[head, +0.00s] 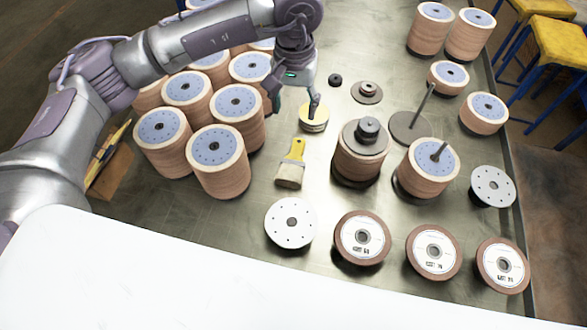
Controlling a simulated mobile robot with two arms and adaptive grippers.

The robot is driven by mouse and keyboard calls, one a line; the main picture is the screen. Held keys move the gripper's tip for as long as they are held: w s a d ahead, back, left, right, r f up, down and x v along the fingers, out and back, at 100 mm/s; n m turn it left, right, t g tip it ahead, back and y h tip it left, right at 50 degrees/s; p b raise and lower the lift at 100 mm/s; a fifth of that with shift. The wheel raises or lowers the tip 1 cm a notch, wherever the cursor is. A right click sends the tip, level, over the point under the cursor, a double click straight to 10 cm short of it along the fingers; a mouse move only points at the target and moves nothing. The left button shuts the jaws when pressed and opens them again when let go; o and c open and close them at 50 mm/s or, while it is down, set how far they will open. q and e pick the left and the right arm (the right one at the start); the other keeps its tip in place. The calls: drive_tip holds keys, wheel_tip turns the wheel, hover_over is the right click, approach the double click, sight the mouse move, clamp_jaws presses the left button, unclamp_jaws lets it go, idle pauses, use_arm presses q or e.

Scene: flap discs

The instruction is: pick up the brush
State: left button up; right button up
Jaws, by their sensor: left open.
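The brush (291,167) lies on the metal table, with a yellow handle pointing away from me and pale bristles toward me. My left gripper (292,102) is open above the table, just beyond the handle end. Its fingers point down and are spread apart, with nothing seen between them. One finger overlaps a small round yellow-topped item (314,118) in the picture; I cannot tell whether they touch. My right gripper is not in view.
Several stacks of flap discs (218,160) stand left of the brush. A stack with a dark metal fitting (361,150) stands to its right. A white perforated disc (291,223) lies nearer me. Blue stools with yellow seats (556,42) stand beyond the right edge.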

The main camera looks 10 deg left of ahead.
use_arm(q)
wheel_tip(320, 180, down, 2)
drive_tip(key=f+b, duration=0.1)
drive_tip(key=p, duration=0.2)
hover_over(296, 153)
drive_tip(key=f, duration=0.7)
drive_tip(key=shift+a+f, duration=0.2)
drive_tip(key=shift+f, duration=0.1)
drive_tip(key=f+p, duration=0.1)
drive_tip(key=f, duration=0.1)
drive_tip(key=f+p, duration=0.1)
drive_tip(key=f, duration=0.1)
drive_tip(key=shift+s+d+f+p, duration=0.15)
drive_tip(key=shift+d+f+p, duration=0.05)
drive_tip(key=shift+f+p, duration=0.1)
drive_tip(key=shift+f, duration=0.5)
clamp_jaws()
wheel_tip(296, 153, up, 10)
drive_tip(key=b, duration=0.3)
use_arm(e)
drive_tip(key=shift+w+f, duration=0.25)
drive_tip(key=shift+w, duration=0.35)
